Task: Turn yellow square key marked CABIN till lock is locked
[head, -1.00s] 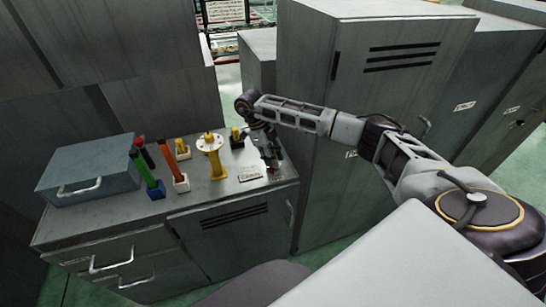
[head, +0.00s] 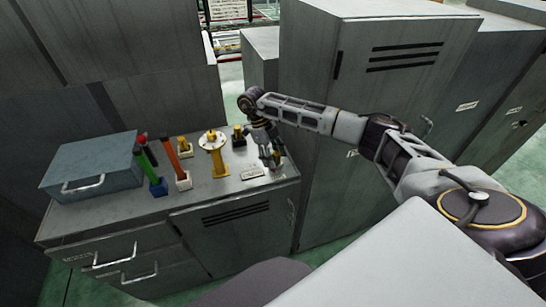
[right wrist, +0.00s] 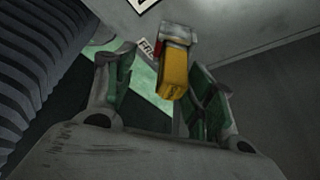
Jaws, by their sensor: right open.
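The yellow square key (right wrist: 175,75) stands in a small grey lock body (right wrist: 180,35) in the right wrist view. A red patch shows at the lock's left side, and a label (right wrist: 148,48) beside it is only partly readable. My right gripper (right wrist: 163,80) is open, with one finger on each side of the key and visible gaps. In the head view, my right gripper (head: 270,156) is low over the right end of the cabinet top, and the key (head: 279,157) is partly hidden by its fingers. The CABIN marking cannot be read. My left gripper is not in view.
A tall locker (head: 330,180) stands close at right.

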